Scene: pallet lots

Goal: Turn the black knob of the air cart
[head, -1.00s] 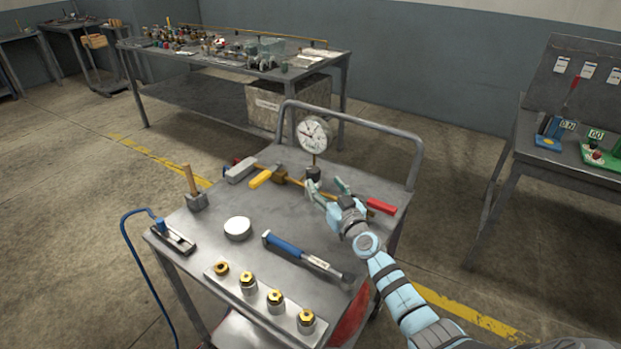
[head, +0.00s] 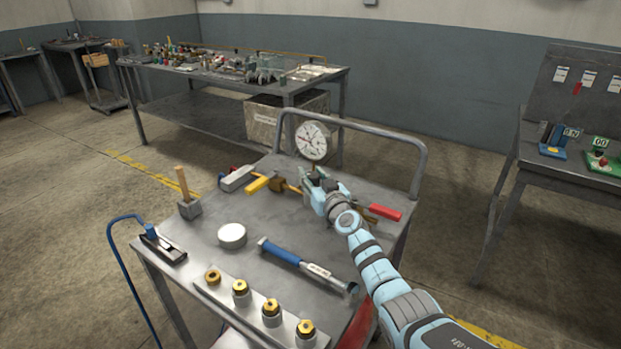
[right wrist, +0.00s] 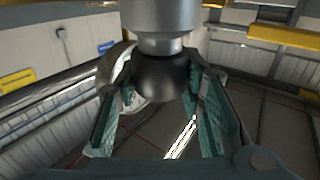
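The air cart (head: 215,270) is a grey metal cart with a push rail. A round white gauge (head: 312,141) stands near its far edge. My right gripper (head: 311,179) is just below the gauge. In the right wrist view, the dark round knob (right wrist: 162,80) sits under a silver cylinder (right wrist: 160,20), between the two green-padded fingers of my right gripper (right wrist: 161,90). The fingers appear to touch it on both sides. In the head view the knob is hidden by the gripper. My left gripper is in neither view.
The rail (head: 375,128) rises behind.

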